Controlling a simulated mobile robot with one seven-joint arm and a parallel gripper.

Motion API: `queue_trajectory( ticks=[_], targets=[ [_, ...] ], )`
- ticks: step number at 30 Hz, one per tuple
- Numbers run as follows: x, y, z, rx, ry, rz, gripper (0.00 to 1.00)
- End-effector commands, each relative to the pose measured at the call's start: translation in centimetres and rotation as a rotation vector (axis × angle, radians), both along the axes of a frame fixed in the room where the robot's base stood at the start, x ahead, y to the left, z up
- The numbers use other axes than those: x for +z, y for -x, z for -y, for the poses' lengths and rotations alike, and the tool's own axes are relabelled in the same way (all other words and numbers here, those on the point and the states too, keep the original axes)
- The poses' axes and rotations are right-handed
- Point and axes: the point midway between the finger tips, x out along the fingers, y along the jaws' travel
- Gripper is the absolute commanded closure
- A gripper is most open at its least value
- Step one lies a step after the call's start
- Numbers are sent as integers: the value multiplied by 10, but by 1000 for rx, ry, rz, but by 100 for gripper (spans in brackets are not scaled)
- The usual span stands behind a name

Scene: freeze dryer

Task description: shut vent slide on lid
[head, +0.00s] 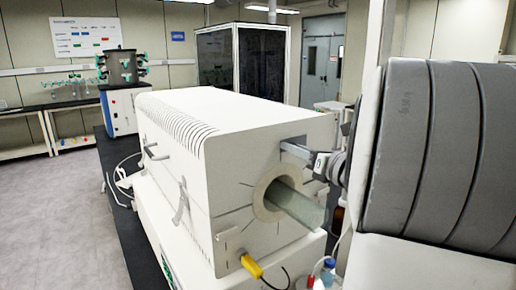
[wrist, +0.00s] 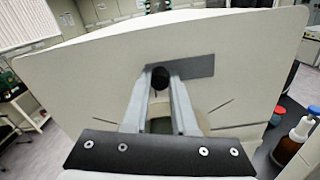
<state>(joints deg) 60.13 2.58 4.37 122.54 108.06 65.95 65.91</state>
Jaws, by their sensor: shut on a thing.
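The vent slide (wrist: 200,65) is a flat grey plate on the pale end face of the lid (wrist: 100,65), with a round black knob (wrist: 160,77) near its left end in the wrist view. My gripper (wrist: 160,82) is shut on the knob, one finger on each side of it. In the head view my gripper (head: 287,149) reaches from the right to the upper end face of the white lid (head: 215,110), above the round collar. The slide is mostly hidden there, and the vent opening cannot be made out.
A glass tube (head: 297,206) sticks out of the collar (head: 262,198) just below my gripper. A yellow plug (head: 252,267) sits low on the end face. Bottles with red (wrist: 280,109) and blue caps stand close by at the right in the wrist view.

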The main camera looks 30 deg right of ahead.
Motion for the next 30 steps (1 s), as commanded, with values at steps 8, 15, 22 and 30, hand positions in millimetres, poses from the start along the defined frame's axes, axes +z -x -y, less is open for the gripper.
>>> queue_trajectory(
  ticks=[8, 15, 22, 30],
  targets=[
    [0, 0, 0, -1, 0, 0, 100],
    [0, 0, 4, -1, -1, 0, 100],
    [0, -3, 36, -2, -3, -1, 100],
    [0, -4, 55, -3, -1, 0, 100]
  ],
)
